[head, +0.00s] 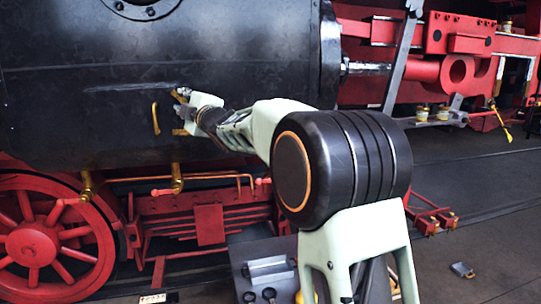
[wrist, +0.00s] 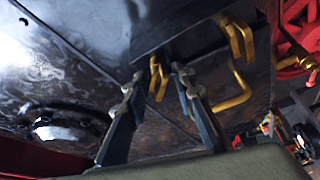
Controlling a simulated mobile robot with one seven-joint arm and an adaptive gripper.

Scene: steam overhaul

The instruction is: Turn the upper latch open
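The upper latch, a small yellow piece, shows at my fingertips (head: 181,97) on the side of the black tank in the head view. In the wrist view a yellow latch piece (wrist: 157,80) lies between the two fingertips of my gripper (wrist: 158,76). My gripper (head: 180,104) is open, its fingers apart on either side of that piece. I cannot tell whether either finger touches it. A second yellow piece (head: 180,132) sits just below my gripper in the head view. My fingers partly hide the latch in the head view.
A curved yellow handle (head: 155,118) stands left of the latch on the black tank (head: 90,110). The wrist view shows more yellow fittings (wrist: 238,42) on the right. Yellow pipes and a red wheel (head: 33,245) lie below. A grey box (head: 265,268) stands near my arm.

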